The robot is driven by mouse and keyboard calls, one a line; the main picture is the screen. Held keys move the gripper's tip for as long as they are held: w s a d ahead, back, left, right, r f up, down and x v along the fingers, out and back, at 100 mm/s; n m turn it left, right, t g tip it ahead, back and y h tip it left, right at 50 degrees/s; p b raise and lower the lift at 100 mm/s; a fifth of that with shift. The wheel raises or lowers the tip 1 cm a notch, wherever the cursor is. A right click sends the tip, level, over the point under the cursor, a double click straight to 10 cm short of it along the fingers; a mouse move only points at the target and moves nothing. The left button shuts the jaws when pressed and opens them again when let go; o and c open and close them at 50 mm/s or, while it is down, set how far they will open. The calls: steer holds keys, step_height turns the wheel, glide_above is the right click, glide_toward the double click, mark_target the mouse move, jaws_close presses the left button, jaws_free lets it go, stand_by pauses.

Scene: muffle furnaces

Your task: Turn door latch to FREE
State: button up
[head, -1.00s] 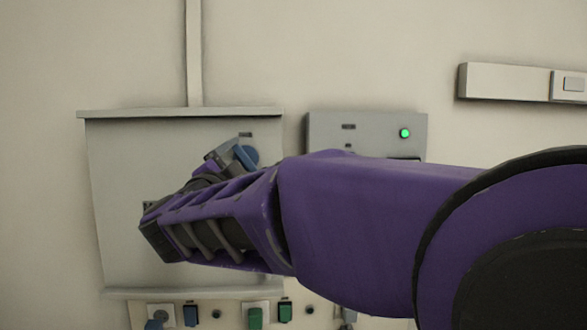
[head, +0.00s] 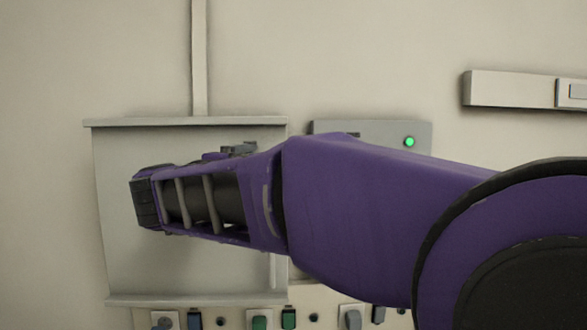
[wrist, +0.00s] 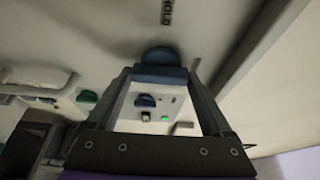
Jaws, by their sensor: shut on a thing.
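The blue door latch shows at the top middle of the wrist view, as a rounded blue base (wrist: 160,55) with a blue handle bar (wrist: 160,76) in front of it. My gripper (wrist: 160,82) has one finger on each side of the bar and is shut on it. A label reading HOLD (wrist: 168,12) is on the grey door just beyond the latch. In the head view the pale grey door panel (head: 125,250) is on the left.
A grey control box (head: 385,132) with a lit green lamp (head: 409,142) is right of the door, partly behind my arm. Several blue, green and grey knobs line the strip (head: 228,318) below. A pale wall rail (head: 510,90) is at upper right.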

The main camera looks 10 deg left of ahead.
steer(key=shift+r, duration=0.1)
stand_by(0.3)
steer(key=o, duration=1.1)
steer(key=shift+w, duration=0.1)
steer(key=shift+o, duration=0.2)
